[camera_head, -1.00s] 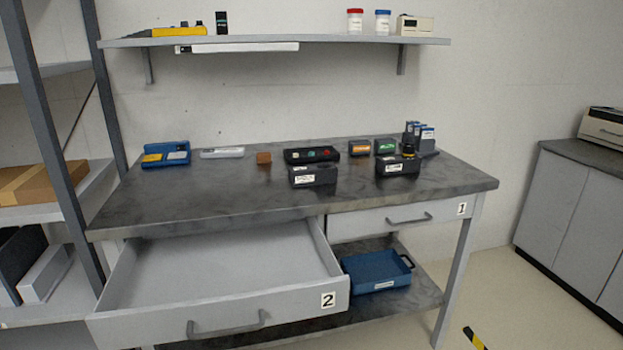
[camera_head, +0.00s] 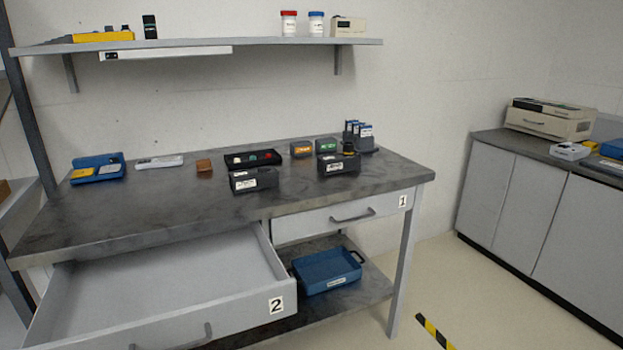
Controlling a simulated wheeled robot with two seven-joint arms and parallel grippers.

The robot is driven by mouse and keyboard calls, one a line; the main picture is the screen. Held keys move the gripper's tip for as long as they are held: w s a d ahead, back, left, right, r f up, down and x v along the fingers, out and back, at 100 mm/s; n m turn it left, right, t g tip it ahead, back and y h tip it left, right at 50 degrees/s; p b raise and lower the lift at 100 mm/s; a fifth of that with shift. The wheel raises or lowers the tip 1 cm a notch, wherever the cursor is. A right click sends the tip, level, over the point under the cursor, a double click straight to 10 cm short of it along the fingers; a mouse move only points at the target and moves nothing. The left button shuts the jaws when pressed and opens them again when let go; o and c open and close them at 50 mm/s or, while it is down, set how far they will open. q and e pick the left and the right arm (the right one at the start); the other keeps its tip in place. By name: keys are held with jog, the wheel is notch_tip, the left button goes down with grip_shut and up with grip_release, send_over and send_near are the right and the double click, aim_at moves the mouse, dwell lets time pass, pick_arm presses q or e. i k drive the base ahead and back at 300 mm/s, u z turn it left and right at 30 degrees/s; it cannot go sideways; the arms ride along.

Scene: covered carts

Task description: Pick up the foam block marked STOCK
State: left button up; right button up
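No lettering reading STOCK can be made out, so I cannot tell which thing is the marked foam block. Two dark blocks with white labels stand near the middle of the workbench: a left labelled block (camera_head: 253,181) and a right labelled block (camera_head: 338,166). Their labels are too small to read. A small block with an orange label (camera_head: 301,148) and one with a green label (camera_head: 327,146) stand behind them. A small plain brown block (camera_head: 204,166) sits further left. Neither of my grippers is in view.
The workbench (camera_head: 130,214) has a clear front. Drawer 2 (camera_head: 160,290) is pulled out and looks empty; drawer 1 (camera_head: 345,215) is shut. A blue tray (camera_head: 328,270) rests on the lower shelf. A side counter (camera_head: 485,140) stands right, with open floor (camera_head: 400,300) between.

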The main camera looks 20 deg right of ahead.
aim_at(254, 179)
jog(key=z, duration=2.1)
jog(key=i, duration=3.45)
jog(key=u, duration=3.05)
